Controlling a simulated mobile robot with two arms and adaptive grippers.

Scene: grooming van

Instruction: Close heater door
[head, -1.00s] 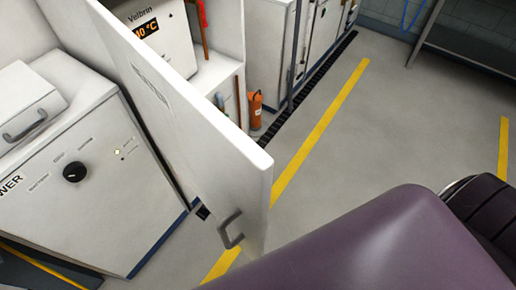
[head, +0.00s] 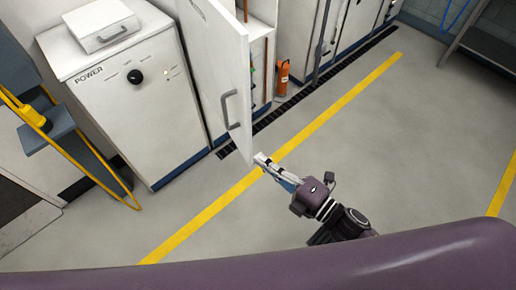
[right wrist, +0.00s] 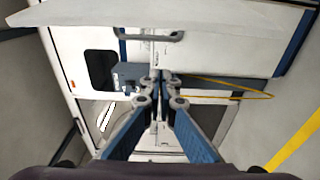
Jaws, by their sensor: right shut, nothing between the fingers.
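The heater door (head: 217,65) is a tall white panel with a grey bar handle (head: 231,109). It stands open in the head view, swung out from the white cabinet beside it. My right gripper (head: 262,160) is shut and empty, with its fingertips close to the lower outer corner of the door. I cannot tell whether they touch it. The right wrist view shows the two blue-grey fingers (right wrist: 160,77) together at the tips. A broad white panel (right wrist: 185,14) crosses the top of that view; I cannot tell if it is the door. My left gripper is not in view.
A white POWER cabinet (head: 130,100) with a black knob stands left of the door. A blue-grey step stool (head: 49,132) with yellow rails is at far left. An orange extinguisher (head: 283,77) stands behind the door.

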